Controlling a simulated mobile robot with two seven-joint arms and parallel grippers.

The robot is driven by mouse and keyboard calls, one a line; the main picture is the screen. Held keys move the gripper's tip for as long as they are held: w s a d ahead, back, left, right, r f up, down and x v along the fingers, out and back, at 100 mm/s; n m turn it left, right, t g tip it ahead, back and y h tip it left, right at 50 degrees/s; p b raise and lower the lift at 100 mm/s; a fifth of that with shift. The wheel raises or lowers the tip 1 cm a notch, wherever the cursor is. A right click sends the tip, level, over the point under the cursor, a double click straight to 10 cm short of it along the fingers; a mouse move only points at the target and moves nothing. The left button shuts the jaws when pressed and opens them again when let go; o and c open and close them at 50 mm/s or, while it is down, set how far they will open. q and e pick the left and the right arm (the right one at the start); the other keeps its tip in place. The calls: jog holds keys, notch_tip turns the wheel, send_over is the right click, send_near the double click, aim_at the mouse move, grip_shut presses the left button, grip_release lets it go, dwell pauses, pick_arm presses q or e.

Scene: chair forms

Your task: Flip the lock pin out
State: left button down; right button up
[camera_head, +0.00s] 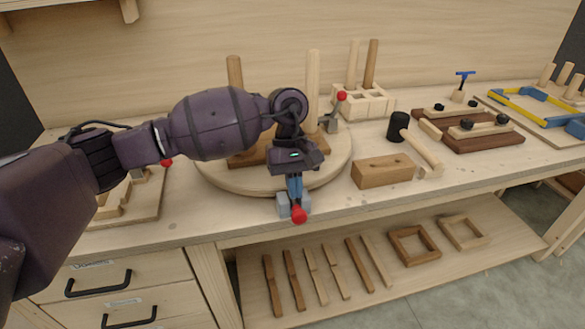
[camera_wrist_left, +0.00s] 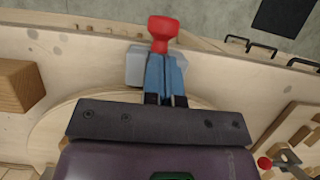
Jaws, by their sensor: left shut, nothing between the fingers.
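The lock pin's red knob (camera_head: 299,214) is at the front edge of the round wooden turntable (camera_head: 225,179), by a small grey block (camera_head: 283,206). My left gripper (camera_head: 295,196) reaches down over the block with its blue fingers shut and nothing between them. In the left wrist view the closed fingertips (camera_wrist_left: 164,58) lie right at the base of the red knob (camera_wrist_left: 162,32), with the grey block (camera_wrist_left: 136,64) behind them. I cannot tell whether they touch the knob. The fingers hide part of the block and the pin's shaft. My right gripper is not in view.
Another red-knobbed clamp (camera_head: 341,97) stands at the turntable's back right. Upright dowels (camera_head: 313,80) rise behind my left wrist. A wooden block (camera_head: 383,171) and a mallet (camera_head: 398,126) lie to the right. The bench's front edge is just before the knob.

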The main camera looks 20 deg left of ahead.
aim_at(300, 213)
pick_arm(q)
jog(key=shift+s+d+f, duration=0.15)
jog(key=shift+s+f, duration=0.05)
jog(key=shift+f, duration=0.5)
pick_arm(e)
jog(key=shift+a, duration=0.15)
pick_arm(q)
jog(key=shift+s+d, duration=0.75)
jog(key=shift+s, duration=0.35)
jog(key=shift+s+d, duration=0.1)
jog(key=shift+s, duration=0.1)
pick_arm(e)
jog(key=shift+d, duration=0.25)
pick_arm(q)
jog(key=shift+r, duration=0.15)
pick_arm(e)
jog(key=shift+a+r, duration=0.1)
